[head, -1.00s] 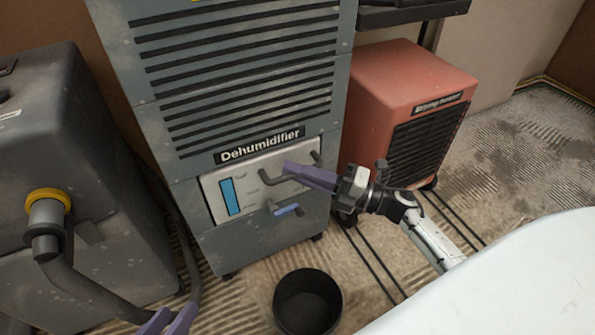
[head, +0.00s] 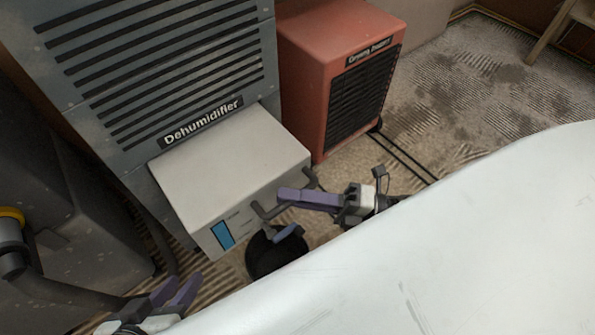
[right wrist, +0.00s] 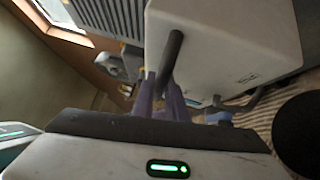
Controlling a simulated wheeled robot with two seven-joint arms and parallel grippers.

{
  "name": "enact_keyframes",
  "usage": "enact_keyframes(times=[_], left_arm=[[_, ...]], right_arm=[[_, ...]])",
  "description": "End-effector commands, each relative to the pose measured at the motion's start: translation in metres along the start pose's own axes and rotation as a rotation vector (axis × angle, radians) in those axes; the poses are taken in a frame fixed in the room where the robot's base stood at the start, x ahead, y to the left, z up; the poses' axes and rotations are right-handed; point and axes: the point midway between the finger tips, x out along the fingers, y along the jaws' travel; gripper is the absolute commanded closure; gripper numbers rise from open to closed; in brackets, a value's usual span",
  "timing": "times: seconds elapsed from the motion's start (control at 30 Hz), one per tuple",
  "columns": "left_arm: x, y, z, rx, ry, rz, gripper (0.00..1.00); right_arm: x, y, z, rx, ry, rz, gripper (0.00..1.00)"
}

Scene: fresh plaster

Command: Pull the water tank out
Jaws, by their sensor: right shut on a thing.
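The water tank (head: 235,165) is a pale box with a blue level window. It sticks well out of the dehumidifier (head: 165,80), below its name label. It also shows in the right wrist view (right wrist: 230,45). My right gripper (head: 285,195) is shut on the dark bar handle (head: 262,213) on the tank's front; its purple fingers (right wrist: 163,95) meet the handle in the right wrist view. A blue-levered tap (head: 287,234) sits low on the tank's front. My left gripper (head: 175,292) is at the lower left, empty, fingers apart. How much tank remains inside is hidden.
A black round bucket (head: 275,262) stands on the floor under the tank's front. A red heater-like unit (head: 335,75) stands right of the dehumidifier. A dark grey machine with a hose (head: 60,210) is at left. Carpeted floor is open at upper right.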

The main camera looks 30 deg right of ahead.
Motion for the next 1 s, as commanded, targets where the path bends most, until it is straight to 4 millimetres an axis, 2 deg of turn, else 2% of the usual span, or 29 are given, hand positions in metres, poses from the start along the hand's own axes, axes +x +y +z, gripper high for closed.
enact_keyframes(times=[0.2, 0.47, 0.5, 0.6, 0.87, 1.0], left_arm=[[0.0015, -0.0019, 0.003, 0.001, -0.012, -0.005, 0.69], [0.0022, -0.0022, 0.0044, 0.0, -0.015, -0.005, 0.69], [0.0021, -0.0022, 0.0043, 0.0, -0.015, -0.005, 0.69], [0.0017, -0.0018, 0.0037, 0.0, -0.014, -0.005, 0.69], [-0.0003, -0.0003, 0.0034, -0.003, -0.011, -0.002, 0.69], [-0.0014, 0.0002, 0.0036, -0.003, -0.012, -0.002, 0.69]], right_arm=[[-0.0011, 0.0014, -0.0075, 0.001, 0.016, 0.002, 1.0], [-0.0021, 0.0014, -0.0076, 0.001, 0.015, 0.001, 1.0], [-0.0021, 0.0014, -0.0076, 0.001, 0.015, 0.001, 0.86], [-0.0021, 0.0013, -0.0077, 0.001, 0.015, 0.001, 0.69], [-0.0017, 0.0012, -0.008, 0.001, 0.015, 0.001, 0.69], [-0.0092, 0.0006, -0.008, 0.003, 0.014, -0.002, 0.69]])
